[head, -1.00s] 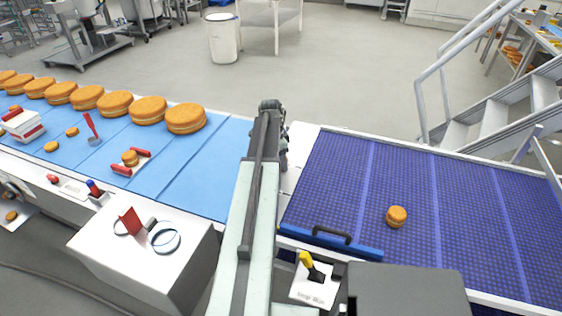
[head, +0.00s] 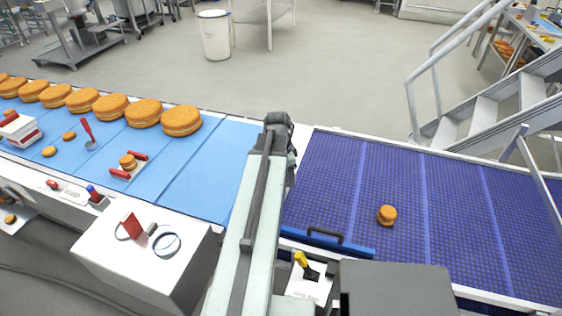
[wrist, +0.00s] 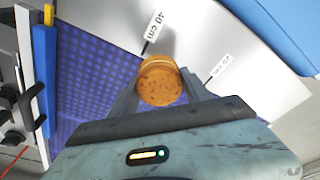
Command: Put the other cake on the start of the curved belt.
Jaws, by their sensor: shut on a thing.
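In the wrist view my gripper (wrist: 160,92) is shut on a small round golden-brown cake (wrist: 160,80), with a finger on each side. The purple-blue belt (wrist: 95,70) and a white edge plate with "40 cm" labels (wrist: 195,40) lie below it. I cannot tell the cake's height above them. In the head view my arm hides the gripper and this cake. Another small cake (head: 387,215) sits on the purple-blue belt (head: 455,215), right of my arm. Whether this belt curves is not clear.
A blue belt (head: 205,175) at left carries several large cakes (head: 181,121) and a small cake between red pieces (head: 128,162). A blue bar with a black handle (head: 325,240) lies along the purple-blue belt's near edge. Metal stairs (head: 485,115) stand behind at right.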

